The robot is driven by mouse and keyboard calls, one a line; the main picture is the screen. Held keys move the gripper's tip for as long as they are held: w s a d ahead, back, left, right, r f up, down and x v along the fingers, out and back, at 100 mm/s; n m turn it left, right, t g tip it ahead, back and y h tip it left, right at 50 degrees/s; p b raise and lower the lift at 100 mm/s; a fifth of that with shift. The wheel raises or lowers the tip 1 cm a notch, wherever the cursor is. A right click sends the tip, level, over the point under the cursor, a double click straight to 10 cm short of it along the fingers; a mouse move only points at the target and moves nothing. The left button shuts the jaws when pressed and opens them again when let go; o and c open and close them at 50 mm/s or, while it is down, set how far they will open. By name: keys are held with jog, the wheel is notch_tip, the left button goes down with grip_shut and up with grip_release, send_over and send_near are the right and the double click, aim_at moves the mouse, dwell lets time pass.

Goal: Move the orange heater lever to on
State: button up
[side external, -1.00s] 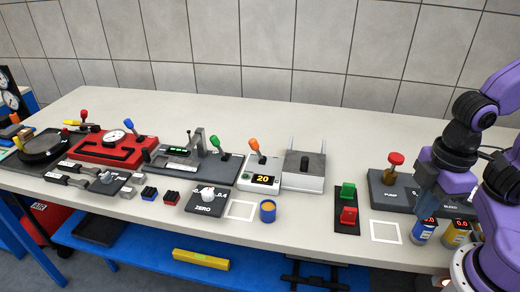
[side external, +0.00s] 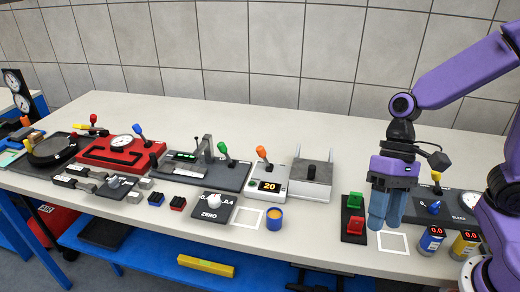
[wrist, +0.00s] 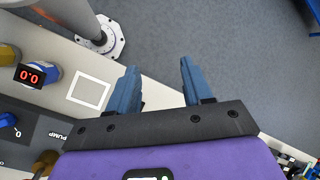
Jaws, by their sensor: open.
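The orange heater lever (side external: 262,153) stands on a white heater box (side external: 268,187) whose display reads 20, near the middle of the bench in the side view. The lever leans to the left and away from the bench's front edge. My gripper (side external: 381,222) is well to the right of it, pointing down, between the red and green switch block and the pump unit. In the wrist view my gripper (wrist: 158,85) has its two blue fingers apart with nothing between them. The heater lever is not visible in the wrist view.
A block with green and red rockers (side external: 354,217) is just left of my gripper. A grey unit with two posts (side external: 311,180) stands right of the heater. A green lever (side external: 223,150) is to its left. A blue cup (side external: 275,217) is in front.

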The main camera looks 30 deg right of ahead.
aim_at(259, 147)
jog(key=w+a+m+t+y, duration=0.15)
jog(key=w+m+y, duration=0.25)
jog(key=w+m, duration=0.45)
jog(key=w+d+m+t, duration=0.3)
jog(key=w+m, duration=0.2)
jog(key=w, duration=0.2)
jog(key=w+d+f+m+t+y, duration=0.1)
jog(key=w+d+m+t, duration=0.3)
jog(key=w+m, duration=0.2)
jog(key=w+d+m+t+y, duration=0.1)
jog(key=w+d+m+t, duration=0.2)
jog(key=w, duration=0.6)
jog(key=shift+w+d+f+m, duration=0.15)
jog(key=shift+d+m, duration=0.2)
jog(key=shift+m, duration=0.25)
jog(key=shift+w+d+f+m, duration=0.1)
jog(key=shift+d+m, duration=0.25)
jog(key=shift+m, duration=0.2)
jog(key=x, duration=1.7)
jog(key=shift+w+a+r, duration=0.15)
jog(key=shift+w+r, duration=0.2)
